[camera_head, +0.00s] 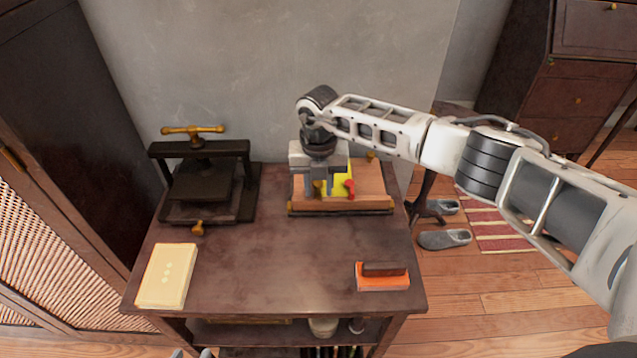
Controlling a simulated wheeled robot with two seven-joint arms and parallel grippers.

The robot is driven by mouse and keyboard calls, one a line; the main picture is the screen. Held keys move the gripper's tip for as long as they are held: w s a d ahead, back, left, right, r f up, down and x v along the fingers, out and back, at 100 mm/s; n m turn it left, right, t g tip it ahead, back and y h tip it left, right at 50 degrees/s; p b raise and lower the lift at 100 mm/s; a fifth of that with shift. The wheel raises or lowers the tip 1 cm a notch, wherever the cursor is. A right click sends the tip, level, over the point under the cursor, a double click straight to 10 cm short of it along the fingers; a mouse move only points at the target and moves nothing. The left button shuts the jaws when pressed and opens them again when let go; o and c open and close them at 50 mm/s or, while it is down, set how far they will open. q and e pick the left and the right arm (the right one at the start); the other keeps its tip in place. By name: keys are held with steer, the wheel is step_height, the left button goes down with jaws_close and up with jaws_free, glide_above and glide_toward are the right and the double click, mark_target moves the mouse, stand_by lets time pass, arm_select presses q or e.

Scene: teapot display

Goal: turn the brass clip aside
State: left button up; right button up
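A wooden board (372,185) with a dark, brass-edged front strip lies at the back right of the table, with a yellow sheet (343,188) on it. A small brass clip (318,187) shows on the board at the fingers of my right gripper (318,183). A red clip (350,187) stands just right of it. My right gripper points down over the board and hides part of it. I cannot tell whether its fingers press on the brass clip or only stand around it. Only grey tips of my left gripper (191,353) show at the bottom edge.
A black press (200,185) with a brass handle stands at the back left of the table (270,265). A cream booklet (167,275) lies front left. An orange block with a dark top (383,281) lies front right. The table's middle is clear.

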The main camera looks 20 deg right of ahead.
arm_select(q)
steer(key=shift+w+r, duration=0.1)
steer(key=shift+w, duration=0.05)
arm_select(e)
jaws_close()
